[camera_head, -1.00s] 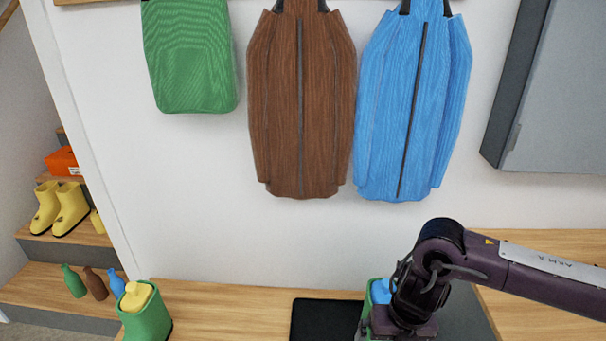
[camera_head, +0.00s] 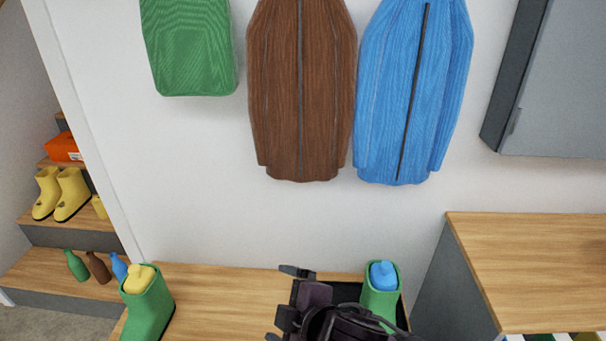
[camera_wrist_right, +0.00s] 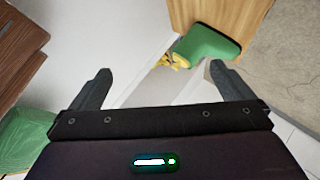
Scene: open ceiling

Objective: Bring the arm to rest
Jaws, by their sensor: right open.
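My right gripper (camera_head: 284,304) is low in the head view, pointing left above the wooden bench. In the right wrist view its two fingers (camera_wrist_right: 158,72) are spread with nothing between them. A green boot (camera_head: 381,296) with a blue bottle-like item (camera_head: 383,275) in its top stands on a black tray (camera_head: 346,291), just right of the gripper and apart from its fingers. My right arm hides part of the tray and the boot's lower part. My left gripper is not in view.
Another green boot (camera_head: 148,308) with a yellow item stands at the bench's left end; it also shows in the right wrist view (camera_wrist_right: 207,46). A wooden-topped cabinet (camera_head: 530,260) is at the right. Brown and blue garments (camera_head: 300,100) hang above.

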